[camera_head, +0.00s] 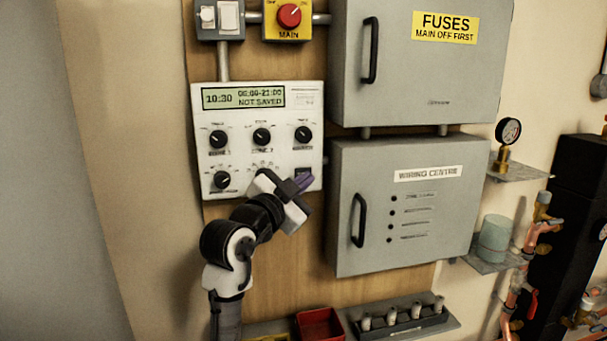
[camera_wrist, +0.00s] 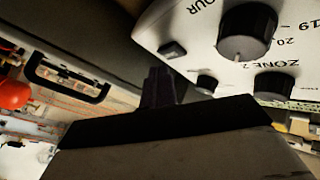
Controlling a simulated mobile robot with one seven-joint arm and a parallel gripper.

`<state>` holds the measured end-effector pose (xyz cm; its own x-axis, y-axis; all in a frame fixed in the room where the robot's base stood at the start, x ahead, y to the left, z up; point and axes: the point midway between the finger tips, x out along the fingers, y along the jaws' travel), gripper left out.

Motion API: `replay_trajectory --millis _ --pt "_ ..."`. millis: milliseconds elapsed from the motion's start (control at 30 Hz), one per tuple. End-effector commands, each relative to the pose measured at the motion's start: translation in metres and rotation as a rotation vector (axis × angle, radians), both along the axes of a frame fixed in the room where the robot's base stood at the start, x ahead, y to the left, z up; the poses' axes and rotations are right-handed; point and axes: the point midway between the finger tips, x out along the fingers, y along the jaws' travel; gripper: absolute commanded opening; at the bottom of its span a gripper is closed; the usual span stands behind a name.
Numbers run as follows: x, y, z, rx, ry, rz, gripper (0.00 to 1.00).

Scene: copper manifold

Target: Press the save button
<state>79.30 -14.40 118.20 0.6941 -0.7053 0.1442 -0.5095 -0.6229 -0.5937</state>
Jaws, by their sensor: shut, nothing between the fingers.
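The white controller panel (camera_head: 258,186) hangs on the wooden board. Its display (camera_head: 243,97) reads 10:30, 06:00-21:00 and NOT SAVED. A dark square button (camera_head: 302,172) sits at the panel's lower right, partly covered by my gripper (camera_head: 302,182); its label is not readable. In the wrist view a dark button (camera_wrist: 172,50) lies near the panel's corner, just above my gripper's fingertips (camera_wrist: 160,76) in the picture. My gripper is shut and empty. The tips look close to the panel's lower right corner; I cannot tell whether they touch it.
Several black knobs (camera_head: 262,137) are on the panel. The grey wiring centre box (camera_head: 405,255) with a handle (camera_head: 358,220) stands just right of my gripper. The fuses box (camera_head: 420,80) and yellow MAIN switch (camera_head: 289,18) are above. A red bin (camera_head: 319,324) is below.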

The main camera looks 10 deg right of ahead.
Motion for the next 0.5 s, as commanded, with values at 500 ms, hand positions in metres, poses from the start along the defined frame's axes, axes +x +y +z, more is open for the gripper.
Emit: replay_trajectory --millis 500 --pt "0.0087 -0.0002 -0.0002 0.000 0.000 0.000 0.00"
